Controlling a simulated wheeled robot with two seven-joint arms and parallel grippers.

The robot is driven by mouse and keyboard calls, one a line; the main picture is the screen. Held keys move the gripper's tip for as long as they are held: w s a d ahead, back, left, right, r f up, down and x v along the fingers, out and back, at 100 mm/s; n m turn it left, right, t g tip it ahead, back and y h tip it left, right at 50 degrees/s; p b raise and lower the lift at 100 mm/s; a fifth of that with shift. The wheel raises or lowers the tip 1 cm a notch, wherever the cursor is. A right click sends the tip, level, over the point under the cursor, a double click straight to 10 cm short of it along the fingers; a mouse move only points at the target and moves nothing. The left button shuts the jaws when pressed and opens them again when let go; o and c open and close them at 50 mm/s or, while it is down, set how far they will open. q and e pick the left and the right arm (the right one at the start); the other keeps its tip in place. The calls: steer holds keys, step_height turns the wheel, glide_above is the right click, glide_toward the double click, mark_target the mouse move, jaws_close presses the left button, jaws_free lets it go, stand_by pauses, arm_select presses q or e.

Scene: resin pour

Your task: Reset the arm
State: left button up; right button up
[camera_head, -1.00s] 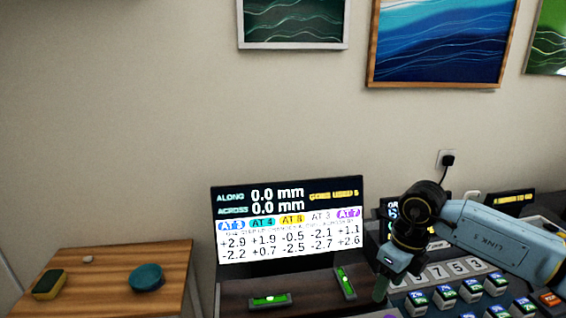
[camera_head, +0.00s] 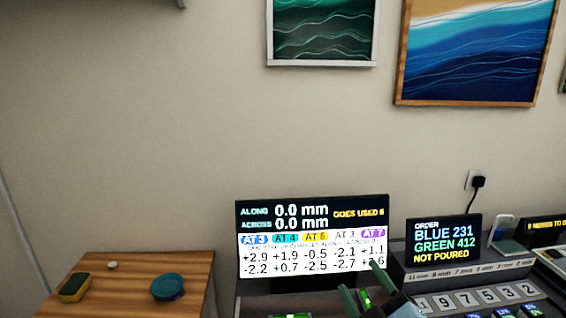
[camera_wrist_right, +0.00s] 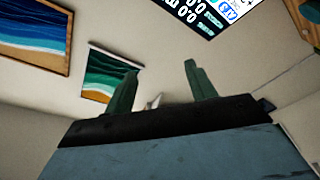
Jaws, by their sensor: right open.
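My right gripper (camera_head: 361,278) shows at the bottom edge of the head view, its two green fingers pointing up, in front of the lower right corner of the large display (camera_head: 311,215). Its fingers are apart with nothing between them. In the right wrist view the gripper (camera_wrist_right: 162,72) is also open and empty, with bare wall beyond it. That display also shows at the top of the wrist view (camera_wrist_right: 203,12). Most of my right arm is out of the head view. My left gripper is not in view.
An order screen (camera_head: 443,243) reads blue 231, green 412, not poured. Numbered tiles (camera_head: 470,299) lie below it. Framed pictures (camera_head: 480,50) hang above.

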steer(key=s+d+f+m+g+h, duration=0.4)
steer(key=s+d+f+m+g, duration=0.15)
steer(key=f, duration=0.35)
steer(key=s+d+f+m+g, duration=0.1)
steer(key=s+f+m+g, duration=0.1)
steer(key=s+f+g, duration=0.55)
steer(key=s+d+f+m+g, duration=0.2)
steer(key=s+f, duration=0.3)
steer(key=s, duration=0.6)
step_height(320, 180, down, 25)
steer(key=s+g, duration=0.2)
steer(key=s+d+f, duration=0.2)
steer(key=s+f, duration=1.3)
steer(key=s, duration=0.1)
steer(key=shift+s+d+g, duration=0.2)
steer(key=shift+s+g, duration=0.1)
steer(key=shift+g, duration=0.1)
